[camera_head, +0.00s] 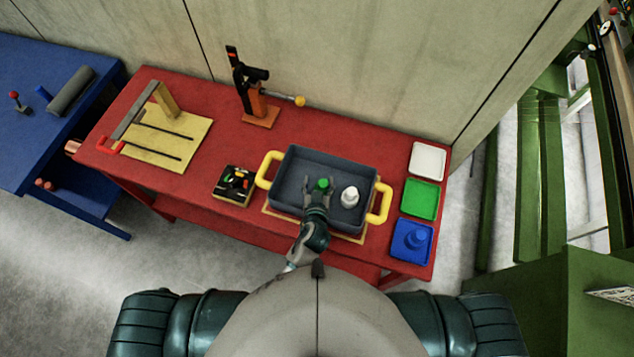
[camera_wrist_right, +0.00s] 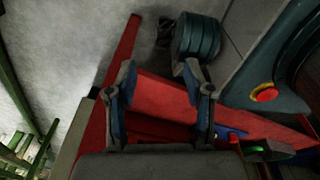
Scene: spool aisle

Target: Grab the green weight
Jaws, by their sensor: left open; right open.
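The green weight (camera_head: 322,184) stands in the grey tray with yellow handles (camera_head: 284,176). My left gripper (camera_head: 319,188) is over the tray, open, with its fingers around the green weight's sides; I cannot tell whether they touch it. The gripper hides the weight's lower part. A white weight (camera_head: 349,197) stands just right of it in the same tray. A blue weight (camera_head: 417,239) stands on the blue dish at the right. My right gripper (camera_wrist_right: 160,75) shows in the right wrist view, open and empty, near red table parts. It does not show in the head view.
White (camera_head: 428,161), green (camera_head: 420,199) and blue (camera_head: 400,245) dishes line the red table's (camera_head: 330,135) right end. A black box of small parts (camera_head: 234,184) is left of the tray. An orange-based fixture (camera_head: 261,115) stands behind. A yellow board (camera_head: 190,150) lies left.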

